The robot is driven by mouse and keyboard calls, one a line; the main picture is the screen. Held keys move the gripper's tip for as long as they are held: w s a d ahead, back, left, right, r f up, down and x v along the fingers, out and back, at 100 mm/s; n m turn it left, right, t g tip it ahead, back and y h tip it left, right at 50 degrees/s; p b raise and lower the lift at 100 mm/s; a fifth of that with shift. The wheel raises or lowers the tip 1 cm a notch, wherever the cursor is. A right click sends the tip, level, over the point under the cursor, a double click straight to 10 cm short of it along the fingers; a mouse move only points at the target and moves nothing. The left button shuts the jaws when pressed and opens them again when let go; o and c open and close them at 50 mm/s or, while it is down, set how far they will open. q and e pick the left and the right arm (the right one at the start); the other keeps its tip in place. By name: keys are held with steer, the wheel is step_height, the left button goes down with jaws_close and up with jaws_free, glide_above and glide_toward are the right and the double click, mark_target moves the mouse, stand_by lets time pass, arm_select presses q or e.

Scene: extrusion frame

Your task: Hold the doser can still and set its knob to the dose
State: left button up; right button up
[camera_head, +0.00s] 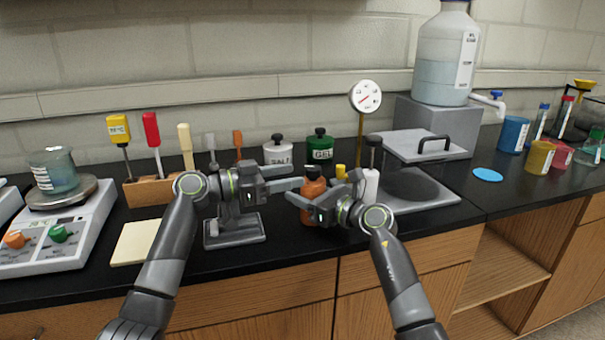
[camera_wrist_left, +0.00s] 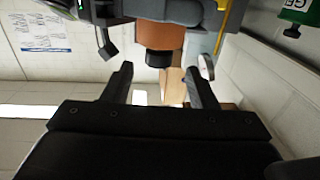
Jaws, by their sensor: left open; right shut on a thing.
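The orange-brown doser can (camera_head: 308,188) stands on the black bench, with a black knob (camera_head: 313,172) on top. My right gripper (camera_head: 304,206) is shut on the can's body from the front right and hides part of it. My left gripper (camera_head: 297,177) is open just left of the can's top, its fingers pointing right at about knob height. In the left wrist view the can (camera_wrist_left: 170,35) and its black knob (camera_wrist_left: 158,58) lie ahead of the open fingers (camera_wrist_left: 166,72), with the knob roughly between their tips. The knob looks untouched by them. Any dose marks are unreadable.
A white dial gauge (camera_head: 365,97) with a red needle stands on a post behind the can. The green jar (camera_head: 320,145) and white jar (camera_head: 278,152) stand close behind. A grey stand (camera_head: 235,232) sits below my left gripper. A grey plate (camera_head: 430,192) lies right.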

mark_target(319, 168)
arm_select(q)
steer(key=shift+s+a, duration=0.2)
steer(key=shift+a, duration=0.35)
steer(key=shift+d, duration=0.1)
steer(key=shift+s+d+f+y, duration=0.3)
steer(key=shift+d+f, duration=0.1)
steer(key=shift+s+d+f+n+t+y, duration=0.35)
steer(key=shift+s+d+n+t+y, duration=0.3)
steer(key=shift+t, duration=0.25)
steer(key=shift+s+d+n+t+y, duration=0.15)
steer(key=shift+n+t+y, duration=0.1)
steer(key=shift+n+t, duration=0.15)
steer(key=w+d+n+t+y, duration=0.1)
steer(key=w+d, duration=0.1)
steer(key=w+d+r+n+t+y, duration=0.1)
steer(key=w+t, duration=0.1)
steer(key=w+d+n+t+y, duration=0.1)
steer(key=w+d, duration=0.1)
steer(key=shift+w+d+r+n+t, duration=0.3)
steer(key=shift+d+r+n, duration=0.05)
steer(key=shift+r, duration=0.05)
